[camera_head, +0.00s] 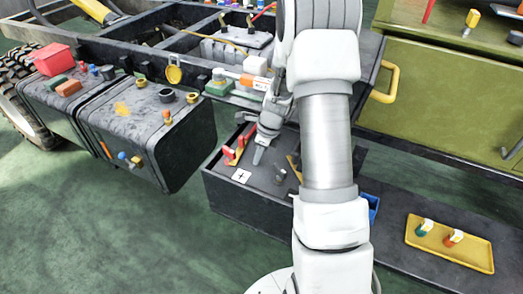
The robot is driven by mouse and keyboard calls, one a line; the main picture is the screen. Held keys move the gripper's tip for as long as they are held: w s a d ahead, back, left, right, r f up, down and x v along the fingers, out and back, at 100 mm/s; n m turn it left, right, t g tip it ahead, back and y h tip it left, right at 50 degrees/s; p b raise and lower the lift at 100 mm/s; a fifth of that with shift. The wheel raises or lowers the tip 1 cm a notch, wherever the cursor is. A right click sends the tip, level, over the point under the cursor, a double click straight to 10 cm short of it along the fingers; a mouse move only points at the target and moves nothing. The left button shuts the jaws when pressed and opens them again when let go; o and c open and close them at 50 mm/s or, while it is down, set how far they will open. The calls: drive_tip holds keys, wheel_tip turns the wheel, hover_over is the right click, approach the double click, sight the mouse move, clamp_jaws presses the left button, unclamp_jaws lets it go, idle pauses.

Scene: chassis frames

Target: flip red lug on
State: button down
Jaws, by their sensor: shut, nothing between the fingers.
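A red upright piece (230,153), which looks like the red lug, stands on top of the black box (250,211) low in the middle of the head view. Small yellow parts sit against it. A white label with a plus sign (241,176) lies just in front of it. My gripper (258,157) points down just to the right of the red piece. Its fingers are shut and empty. I cannot tell whether they touch the red piece. My arm hides the right part of the box top.
A dark lug-like part (280,175) stands on the box right of my gripper. A dark tank (150,130) with caps is at left. A yellow tray (450,244) with two small items lies at right. A green cabinet (455,95) with a yellow handle stands behind.

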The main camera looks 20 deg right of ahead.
sight(239, 158)
drive_tip(key=shift+w+a+r+b, duration=0.1)
drive_tip(key=shift+w+a+b, duration=0.2)
drive_tip(key=shift+w+a, duration=1.1)
drive_tip(key=shift+a, duration=0.1)
drive_tip(key=shift+w+a+r+m+p, duration=0.3)
drive_tip(key=shift+a+m+p, duration=0.15)
drive_tip(key=shift+p, duration=0.55)
drive_tip(key=shift+w+a+f+m+p, duration=0.2)
drive_tip(key=shift+a+m+p, duration=0.1)
drive_tip(key=shift+m+p, duration=0.25)
drive_tip(key=shift+w+a, duration=0.1)
drive_tip(key=shift+a, duration=0.05)
